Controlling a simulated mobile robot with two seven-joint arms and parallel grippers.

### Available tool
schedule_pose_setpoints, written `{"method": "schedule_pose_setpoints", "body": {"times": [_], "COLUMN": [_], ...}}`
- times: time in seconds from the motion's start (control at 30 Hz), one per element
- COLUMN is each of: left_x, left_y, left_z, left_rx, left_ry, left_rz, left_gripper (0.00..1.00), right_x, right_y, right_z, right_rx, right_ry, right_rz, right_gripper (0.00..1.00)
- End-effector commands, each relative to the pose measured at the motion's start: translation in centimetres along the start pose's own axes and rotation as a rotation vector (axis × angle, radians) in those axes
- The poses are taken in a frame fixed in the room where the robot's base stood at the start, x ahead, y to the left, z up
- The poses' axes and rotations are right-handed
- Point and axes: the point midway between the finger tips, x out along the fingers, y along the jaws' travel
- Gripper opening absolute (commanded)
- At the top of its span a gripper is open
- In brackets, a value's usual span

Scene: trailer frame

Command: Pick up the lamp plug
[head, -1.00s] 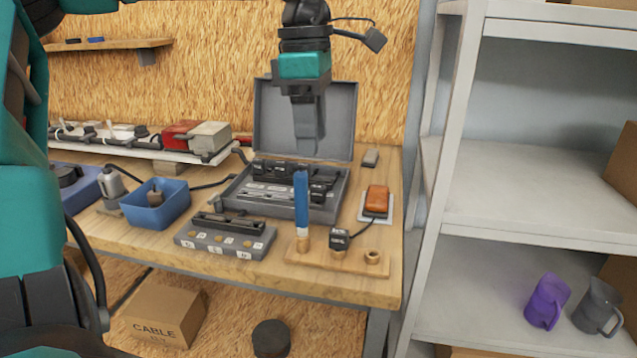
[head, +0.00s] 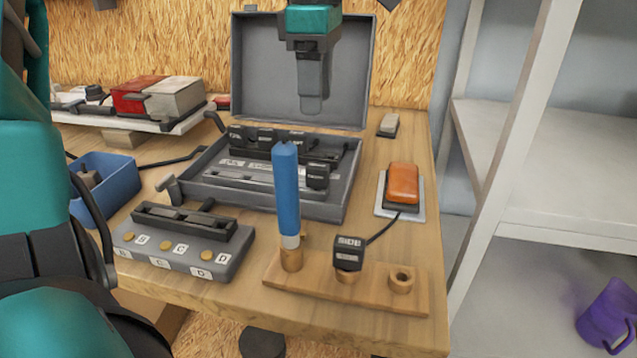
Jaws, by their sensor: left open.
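A black plug (head: 348,253) with a white label reading "SIDE" sits upright on a wooden holder strip (head: 375,293) at the bench's front. A black cable runs from it to an orange lamp (head: 403,183) on a pale plate. I take this to be the lamp plug. My left gripper (head: 312,103) hangs fingers down above the open grey case, farther back and higher than the plug. It is open and empty; its fingers overlap in this view, so the gap is hidden. My right gripper is not in view.
A blue upright stick (head: 287,195) stands in the holder just left of the plug; an empty socket (head: 401,279) is at its right. The grey case (head: 340,200) holds several black plugs. A grey block with lettered buttons (head: 185,245) lies at left. Shelves (head: 570,235) stand right.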

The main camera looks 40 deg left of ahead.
Motion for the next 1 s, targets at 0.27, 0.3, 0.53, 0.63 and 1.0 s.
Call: {"method": "schedule_pose_setpoints", "body": {"times": [0.27, 0.3, 0.53, 0.63, 1.0], "left_x": [5.0, 5.6, 7.6, 8.2, 12.8], "left_y": [-0.1, -0.2, -0.1, -0.2, -0.9], "left_z": [0.0, 0.0, 0.0, 0.1, 0.3], "left_rx": [0.001, 0.001, 0.001, 0.001, -0.001], "left_ry": [0.001, 0.001, 0.000, 0.000, 0.000], "left_rz": [-0.005, -0.005, -0.002, -0.001, -0.002], "left_gripper": [0.51, 0.51, 0.51, 0.51, 0.51], "right_x": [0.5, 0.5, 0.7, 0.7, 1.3], "right_y": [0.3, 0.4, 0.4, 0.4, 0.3], "right_z": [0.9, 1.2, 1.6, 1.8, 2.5], "right_rx": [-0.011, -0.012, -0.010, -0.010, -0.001], "right_ry": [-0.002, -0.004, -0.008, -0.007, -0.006], "right_rz": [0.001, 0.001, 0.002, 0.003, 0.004], "right_gripper": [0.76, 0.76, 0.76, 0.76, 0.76]}}
